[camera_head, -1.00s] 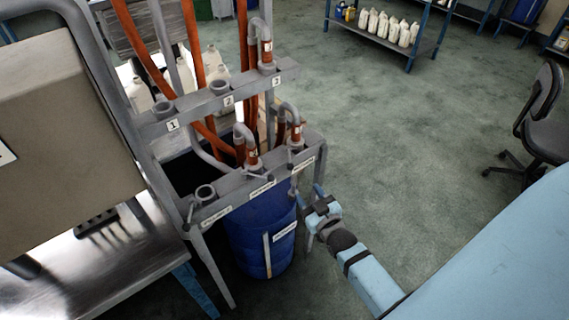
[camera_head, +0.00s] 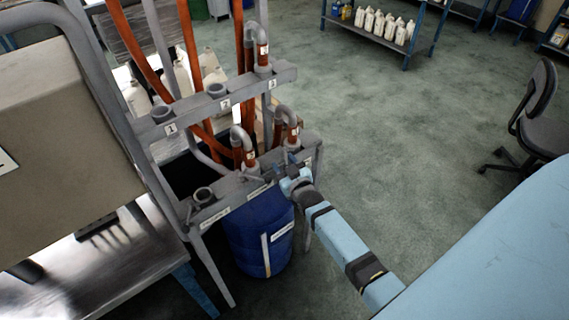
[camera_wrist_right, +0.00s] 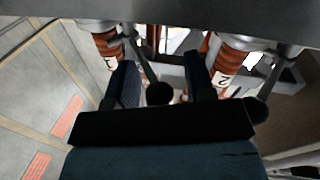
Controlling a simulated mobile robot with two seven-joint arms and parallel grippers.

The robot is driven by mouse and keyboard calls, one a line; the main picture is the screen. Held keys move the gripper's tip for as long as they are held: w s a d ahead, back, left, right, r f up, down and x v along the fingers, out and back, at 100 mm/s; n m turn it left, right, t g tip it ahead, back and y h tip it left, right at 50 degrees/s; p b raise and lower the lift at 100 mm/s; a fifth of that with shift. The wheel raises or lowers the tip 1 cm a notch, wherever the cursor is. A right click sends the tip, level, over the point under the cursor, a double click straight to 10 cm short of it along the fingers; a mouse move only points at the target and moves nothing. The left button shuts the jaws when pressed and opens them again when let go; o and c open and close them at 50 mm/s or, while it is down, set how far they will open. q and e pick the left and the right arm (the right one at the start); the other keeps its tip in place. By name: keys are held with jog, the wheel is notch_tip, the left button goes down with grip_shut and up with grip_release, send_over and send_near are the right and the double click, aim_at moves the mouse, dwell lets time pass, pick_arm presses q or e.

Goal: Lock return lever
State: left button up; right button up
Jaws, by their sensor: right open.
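My right gripper (camera_head: 283,168) reaches in from the lower right to the lower bar of the grey rack, beside the bent pipe outlets. In the right wrist view its two dark fingers (camera_wrist_right: 162,64) are spread apart. A thin grey lever (camera_wrist_right: 143,62) with a round black knob (camera_wrist_right: 158,93) shows between the fingers there, with a gap visible to each finger. In the head view the gripper covers this lever. Orange hoses with number labels stand on both sides, one left (camera_wrist_right: 106,45) and one right (camera_wrist_right: 222,68). My left gripper is not in view.
A blue barrel (camera_head: 252,240) stands under the rack's lower bar (camera_head: 215,212). The upper bar (camera_head: 190,112) carries labels 1, 2 and 3. A beige box (camera_head: 65,120) is at the left. A shelf with white bottles (camera_head: 372,42) and a chair (camera_head: 535,105) stand beyond clear floor.

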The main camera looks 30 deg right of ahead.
jog(key=c, duration=0.8)
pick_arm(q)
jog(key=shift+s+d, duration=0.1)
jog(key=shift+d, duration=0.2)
pick_arm(e)
jog(key=shift+s, duration=0.1)
grip_shut()
jog(key=shift+f, duration=0.1)
